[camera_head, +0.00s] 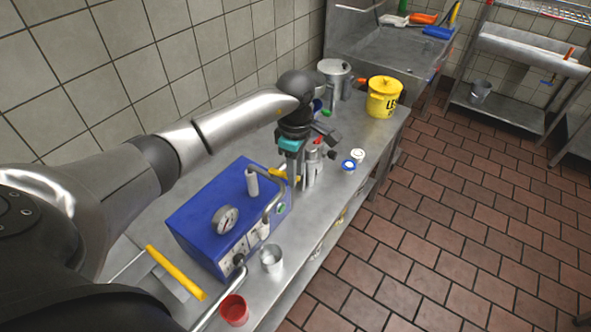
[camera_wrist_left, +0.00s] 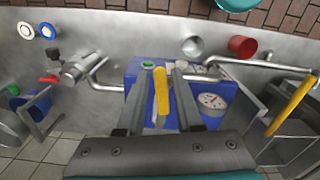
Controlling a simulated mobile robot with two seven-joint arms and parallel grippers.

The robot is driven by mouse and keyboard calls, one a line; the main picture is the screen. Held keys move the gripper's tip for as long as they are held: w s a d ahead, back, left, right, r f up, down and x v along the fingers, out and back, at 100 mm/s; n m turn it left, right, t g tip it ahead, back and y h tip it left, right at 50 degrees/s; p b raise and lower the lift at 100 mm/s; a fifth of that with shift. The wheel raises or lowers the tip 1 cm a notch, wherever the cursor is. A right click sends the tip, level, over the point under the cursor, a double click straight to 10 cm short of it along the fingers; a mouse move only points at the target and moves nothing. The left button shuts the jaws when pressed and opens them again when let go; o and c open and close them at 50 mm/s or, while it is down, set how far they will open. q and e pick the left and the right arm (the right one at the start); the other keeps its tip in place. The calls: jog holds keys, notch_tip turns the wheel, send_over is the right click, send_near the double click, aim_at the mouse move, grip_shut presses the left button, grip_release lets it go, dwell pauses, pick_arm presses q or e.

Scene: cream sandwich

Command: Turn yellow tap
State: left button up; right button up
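A yellow tap handle (camera_head: 278,173) sits at the far front corner of the blue machine (camera_head: 205,205), partly hidden by my gripper in the head view. My left gripper (camera_head: 295,182) points down at that corner. In the left wrist view, the yellow handle (camera_wrist_left: 161,92) lies lengthwise between the two fingers of my left gripper (camera_wrist_left: 160,70). The fingers are open, with a gap visible on each side of the handle. I cannot tell how deep the handle is between them. My right gripper is not in view.
A steel cup (camera_head: 271,259) and red cup (camera_head: 234,309) stand near the machine's front. A second, longer yellow handle (camera_head: 176,273) is at the near side. A yellow bucket (camera_head: 383,97) stands at the counter's far end.

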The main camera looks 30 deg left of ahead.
pick_arm(q)
grip_shut()
jog(key=shift+w, duration=0.1)
dwell(0.3)
jog(key=w+a+n+b, duration=0.3)
jog(key=w+a+n, duration=0.2)
jog(key=n, duration=1)
jog(key=shift+a+n+b, duration=0.3)
jog(key=shift+n+b, duration=0.05)
jog(key=shift+n, duration=0.05)
jog(key=shift+w+r, duration=0.1)
dwell(0.4)
jog(key=shift+o, duration=1.7)
grip_release()
